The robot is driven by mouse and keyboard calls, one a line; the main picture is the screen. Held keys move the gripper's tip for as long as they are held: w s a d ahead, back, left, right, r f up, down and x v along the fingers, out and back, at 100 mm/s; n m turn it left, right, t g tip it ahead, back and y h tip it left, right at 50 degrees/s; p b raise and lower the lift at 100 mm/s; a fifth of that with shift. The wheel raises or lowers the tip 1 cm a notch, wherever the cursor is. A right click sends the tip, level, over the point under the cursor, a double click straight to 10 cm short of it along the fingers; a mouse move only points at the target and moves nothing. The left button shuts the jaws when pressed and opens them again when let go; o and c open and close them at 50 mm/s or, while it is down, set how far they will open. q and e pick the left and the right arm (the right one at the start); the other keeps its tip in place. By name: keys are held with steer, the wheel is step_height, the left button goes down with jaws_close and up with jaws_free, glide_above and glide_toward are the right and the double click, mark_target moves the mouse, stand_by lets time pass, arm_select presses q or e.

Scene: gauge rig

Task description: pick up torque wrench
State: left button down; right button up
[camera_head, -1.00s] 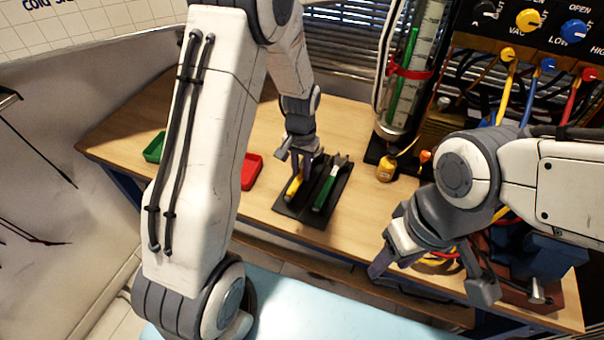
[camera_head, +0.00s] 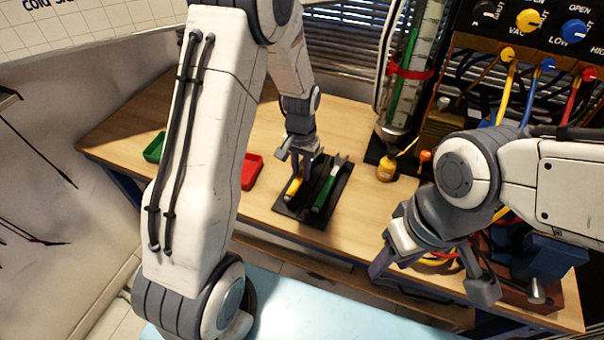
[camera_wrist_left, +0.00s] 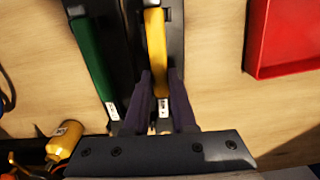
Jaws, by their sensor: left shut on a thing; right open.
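A yellow-handled tool (camera_head: 293,188) and a green-handled tool (camera_head: 325,190) lie side by side in a black tray (camera_head: 309,217) on the bench. My left gripper (camera_head: 300,165) reaches down over the tray and is shut on the yellow-handled tool. In the left wrist view, the yellow handle (camera_wrist_left: 156,50) runs between the two dark fingers (camera_wrist_left: 160,88), and the green handle (camera_wrist_left: 90,60) lies beside it, apart from the fingers. I cannot read the small labels on the handles. My right gripper (camera_head: 431,278) is open and empty over the bench's front right.
A red bin (camera_head: 251,171) and a green bin (camera_head: 154,148) stand left of the tray. A small yellow bottle (camera_head: 386,170) stands to its right, by a clear gauge column (camera_head: 405,85). A valve panel with coloured hoses (camera_head: 535,65) fills the back right.

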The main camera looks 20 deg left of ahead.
arm_select(q)
steer(key=shift+r, duration=0.2)
steer(key=shift+r, duration=0.25)
steer(key=r, duration=0.3)
steer(key=shift+d+r, duration=0.35)
steer(key=s+d+r+b, duration=0.1)
steer(key=s+d+r, duration=0.3)
steer(key=d, duration=0.6)
step_height(320, 180, up, 2)
steer(key=shift+d+r, duration=0.15)
steer(key=shift+r, duration=0.1)
steer(key=c, duration=1.5)
jaws_free()
jaws_close()
